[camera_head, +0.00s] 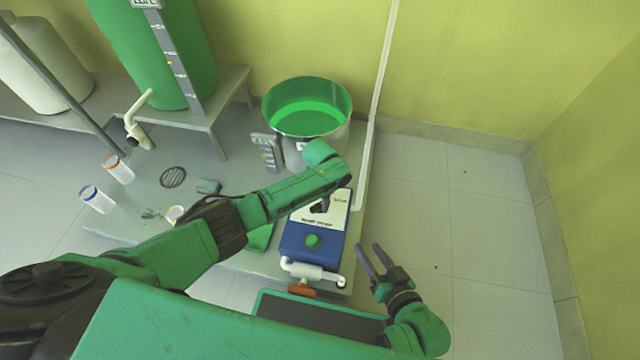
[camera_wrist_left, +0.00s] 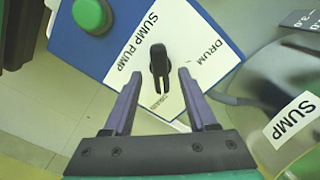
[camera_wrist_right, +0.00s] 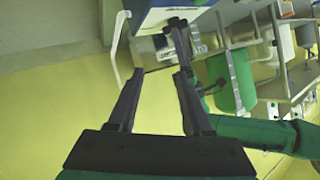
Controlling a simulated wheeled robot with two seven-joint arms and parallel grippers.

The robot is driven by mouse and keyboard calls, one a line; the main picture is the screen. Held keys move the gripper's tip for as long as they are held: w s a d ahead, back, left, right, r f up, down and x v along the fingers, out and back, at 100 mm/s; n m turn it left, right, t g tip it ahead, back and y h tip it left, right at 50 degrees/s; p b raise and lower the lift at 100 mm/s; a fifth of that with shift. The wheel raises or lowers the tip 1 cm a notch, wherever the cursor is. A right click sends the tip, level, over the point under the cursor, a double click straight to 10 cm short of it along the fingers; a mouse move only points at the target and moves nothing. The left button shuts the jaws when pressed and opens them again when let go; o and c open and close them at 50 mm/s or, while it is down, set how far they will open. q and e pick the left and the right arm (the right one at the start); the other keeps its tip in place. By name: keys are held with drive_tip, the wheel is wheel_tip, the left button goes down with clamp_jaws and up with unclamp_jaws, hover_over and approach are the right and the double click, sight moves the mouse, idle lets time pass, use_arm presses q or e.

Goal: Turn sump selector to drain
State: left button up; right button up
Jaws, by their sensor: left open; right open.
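The sump selector is a black knob (camera_wrist_left: 159,62) on the white panel of the blue pump box (camera_head: 312,262). In the left wrist view the panel reads "SUMP PUMP" and "DRUM", with a small, hard-to-read word by the knob's lower end. The knob's long axis runs nearly upright in that view; which end is the pointer I cannot tell. My left gripper (camera_wrist_left: 158,86) is open, its fingertips either side of the knob's lower end, seemingly not touching. In the head view my left arm partly covers the panel. My right gripper (camera_head: 371,262) is open and empty, right of the box.
A green button (camera_head: 312,241) is on the box near the knob. A sump pot (camera_head: 322,142) with green liquid stands behind it. A white pipe valve with an orange handle (camera_head: 301,291) is at the box's front. Floor to the right is clear.

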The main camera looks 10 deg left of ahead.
use_arm(q)
wheel_tip(320, 180, up, 4)
drive_tip(key=shift+r+p, duration=0.25)
drive_tip(key=shift+p, duration=0.75)
wheel_tip(320, 180, up, 2)
drive_tip(key=shift+p, duration=0.5)
wheel_tip(320, 180, up, 6)
drive_tip(key=p, duration=0.3)
hover_over(320, 204)
drive_tip(key=shift+r, duration=0.1)
use_arm(e)
drive_tip(key=s+d+r+g+h, duration=0.2)
drive_tip(key=d+r+g+h, duration=0.2)
drive_tip(key=d+r+g, duration=0.3)
drive_tip(key=d, duration=0.3)
drive_tip(key=shift+s+d+r+n, duration=0.25)
drive_tip(key=shift+s+r+n, duration=0.05)
drive_tip(key=shift+s+n, duration=0.1)
